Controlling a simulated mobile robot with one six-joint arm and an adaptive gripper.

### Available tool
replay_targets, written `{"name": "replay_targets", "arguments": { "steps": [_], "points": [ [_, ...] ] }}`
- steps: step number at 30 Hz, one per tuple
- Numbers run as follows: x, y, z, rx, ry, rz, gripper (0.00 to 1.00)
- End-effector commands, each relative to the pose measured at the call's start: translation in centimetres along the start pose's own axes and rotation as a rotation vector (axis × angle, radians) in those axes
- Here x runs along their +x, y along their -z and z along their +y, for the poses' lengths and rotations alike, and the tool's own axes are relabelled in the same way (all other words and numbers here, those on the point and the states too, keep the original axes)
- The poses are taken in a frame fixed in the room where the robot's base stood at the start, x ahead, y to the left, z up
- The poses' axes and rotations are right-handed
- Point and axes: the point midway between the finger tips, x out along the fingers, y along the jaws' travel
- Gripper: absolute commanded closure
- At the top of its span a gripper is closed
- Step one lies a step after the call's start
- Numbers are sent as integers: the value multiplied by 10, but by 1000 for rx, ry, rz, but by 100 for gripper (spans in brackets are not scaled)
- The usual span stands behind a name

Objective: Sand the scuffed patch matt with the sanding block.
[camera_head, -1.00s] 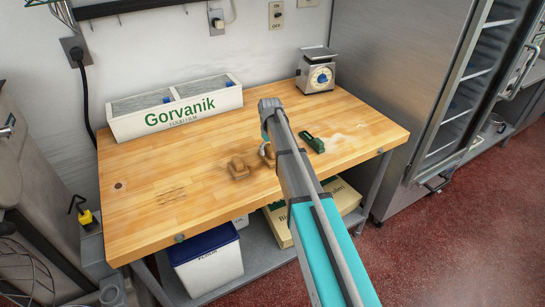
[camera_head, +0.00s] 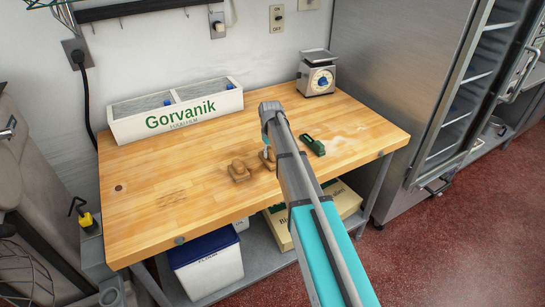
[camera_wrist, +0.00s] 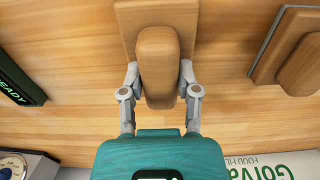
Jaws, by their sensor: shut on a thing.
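My gripper (camera_wrist: 158,78) is shut on the rounded wooden handle of a block (camera_wrist: 158,42) with a flat wooden base, one finger on each side. In the head view this block (camera_head: 267,159) is partly hidden by my arm. I cannot tell whether it touches the bench. A second, similar wooden block (camera_head: 239,171) sits just left of it; in the wrist view it (camera_wrist: 291,58) is at the right, with a grey layer under its base. A patch of dark scuff marks (camera_head: 171,197) lies on the bench's front left. A pale whitish patch (camera_head: 341,140) lies at the right.
The wooden bench (camera_head: 140,222) holds a white Gorvanik box (camera_head: 180,123) at the back left and a scale (camera_head: 317,74) at the back right. A green device (camera_head: 313,145) lies right of my arm; it reads READY in the wrist view. The left of the bench is mostly clear.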

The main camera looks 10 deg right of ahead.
Motion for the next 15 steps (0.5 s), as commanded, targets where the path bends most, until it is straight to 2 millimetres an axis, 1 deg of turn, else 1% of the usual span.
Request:
{"name": "replay_targets", "arguments": {
  "steps": [15],
  "points": [
    [-24, 0, 0, 0, 0, 0, 100]
  ]
}}
